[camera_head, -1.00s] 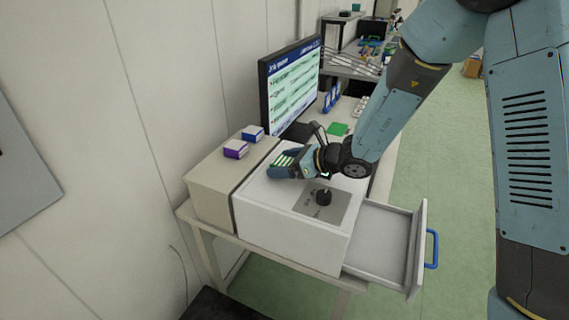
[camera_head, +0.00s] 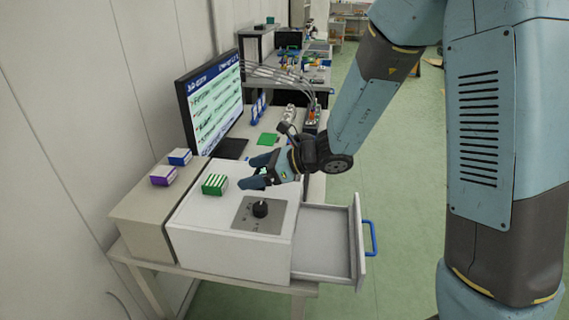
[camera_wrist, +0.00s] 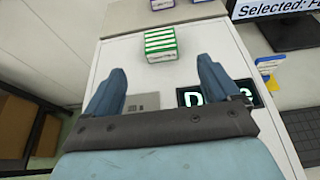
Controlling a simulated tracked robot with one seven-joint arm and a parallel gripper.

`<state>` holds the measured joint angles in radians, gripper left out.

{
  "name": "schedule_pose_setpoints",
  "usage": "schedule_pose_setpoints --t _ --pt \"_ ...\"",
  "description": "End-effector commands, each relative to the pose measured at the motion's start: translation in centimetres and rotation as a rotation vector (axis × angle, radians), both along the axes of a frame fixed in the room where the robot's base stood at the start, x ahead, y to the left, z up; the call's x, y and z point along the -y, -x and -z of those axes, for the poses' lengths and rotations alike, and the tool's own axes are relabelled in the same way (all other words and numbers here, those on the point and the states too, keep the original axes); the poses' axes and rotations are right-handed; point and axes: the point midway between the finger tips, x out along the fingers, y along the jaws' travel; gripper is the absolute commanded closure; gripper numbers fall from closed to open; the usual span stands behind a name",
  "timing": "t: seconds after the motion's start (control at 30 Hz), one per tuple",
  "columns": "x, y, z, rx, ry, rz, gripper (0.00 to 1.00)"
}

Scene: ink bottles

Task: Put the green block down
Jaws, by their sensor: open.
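The green block (camera_head: 215,184), with white stripes, rests on top of the white cabinet (camera_head: 205,212), near its left side. In the wrist view the green block (camera_wrist: 160,44) sits beyond my fingertips, apart from them. My gripper (camera_head: 257,171) is open and empty, to the right of the block and above the cabinet top. In the wrist view my gripper (camera_wrist: 163,80) shows its two fingers spread wide with nothing between them.
A purple block (camera_head: 163,175) and a blue block (camera_head: 180,157) sit on the beige box to the left. A black knob (camera_head: 260,208) stands on the cabinet top. The drawer (camera_head: 330,240) below is open to the right. A monitor (camera_head: 212,100) stands behind.

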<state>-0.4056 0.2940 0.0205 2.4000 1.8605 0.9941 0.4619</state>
Motion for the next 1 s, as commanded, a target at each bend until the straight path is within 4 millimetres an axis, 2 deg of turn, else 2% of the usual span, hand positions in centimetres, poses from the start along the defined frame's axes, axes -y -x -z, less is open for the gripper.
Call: schedule_pose_setpoints --t 0.23,0.37,0.6,0.77,1.0 --pt "0.2 0.1 -0.3 0.012 0.003 -0.009 0.11" --pt "1.4 0.9 -2.0 0.09 0.025 -0.069 0.11" --pt "6.2 4.1 -6.5 0.382 0.148 -0.29 0.11" --pt "10.2 6.4 -8.7 0.579 0.267 -0.436 0.11" --pt "16.8 9.4 -10.9 0.852 0.494 -0.65 0.11"
